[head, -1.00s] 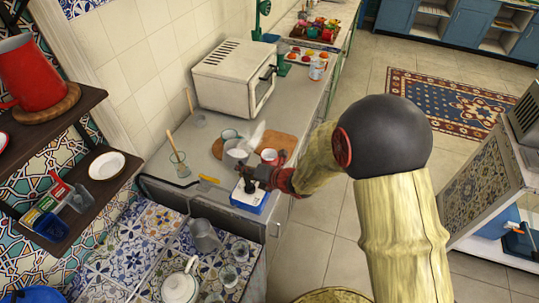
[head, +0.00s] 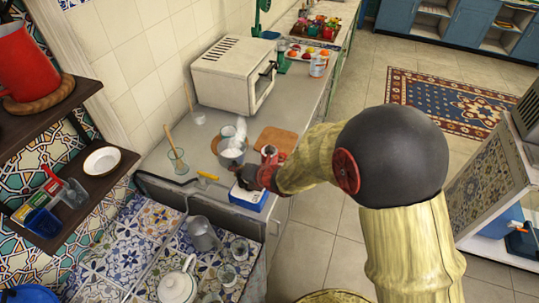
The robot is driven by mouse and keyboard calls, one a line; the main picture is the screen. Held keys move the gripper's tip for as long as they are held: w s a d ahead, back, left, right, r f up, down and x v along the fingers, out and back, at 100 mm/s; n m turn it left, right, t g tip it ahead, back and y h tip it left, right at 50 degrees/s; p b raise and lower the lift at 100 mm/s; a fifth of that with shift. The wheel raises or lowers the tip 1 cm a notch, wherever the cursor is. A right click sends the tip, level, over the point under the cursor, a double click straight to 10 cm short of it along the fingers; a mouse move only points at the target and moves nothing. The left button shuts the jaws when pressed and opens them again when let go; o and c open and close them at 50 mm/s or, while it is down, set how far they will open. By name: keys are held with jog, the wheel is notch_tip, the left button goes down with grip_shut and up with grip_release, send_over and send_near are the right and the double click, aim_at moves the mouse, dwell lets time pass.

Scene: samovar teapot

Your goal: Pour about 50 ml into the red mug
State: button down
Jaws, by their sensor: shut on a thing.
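My gripper (head: 243,180) is dark and sits above the blue-and-white box at the counter's front edge. It appears shut on a grey metal vessel (head: 232,158) just behind it; the grip itself is too small and partly hidden to see well. A pale shape (head: 240,130) stands up behind the vessel's rim; I cannot tell whether it is part of it. A red mug (head: 270,153) with a light inside stands at the wooden board, right of the vessel and close to my wrist, which partly covers it. The vessel and the mug look apart. No liquid stream is visible.
The blue-and-white box (head: 250,197) lies below my gripper. A glass with a wooden stick (head: 178,160) and a yellow-handled thing (head: 207,176) are to the left. The wooden board (head: 280,138) and white oven (head: 232,75) are behind. A red jug (head: 28,62) stands on the shelf.

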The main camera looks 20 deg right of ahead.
jog(key=shift+a+f+h+b, duration=0.25)
jog(key=shift+a+b, duration=0.2)
jog(key=shift+b, duration=0.35)
jog(key=shift+r, duration=0.1)
dwell(1.0)
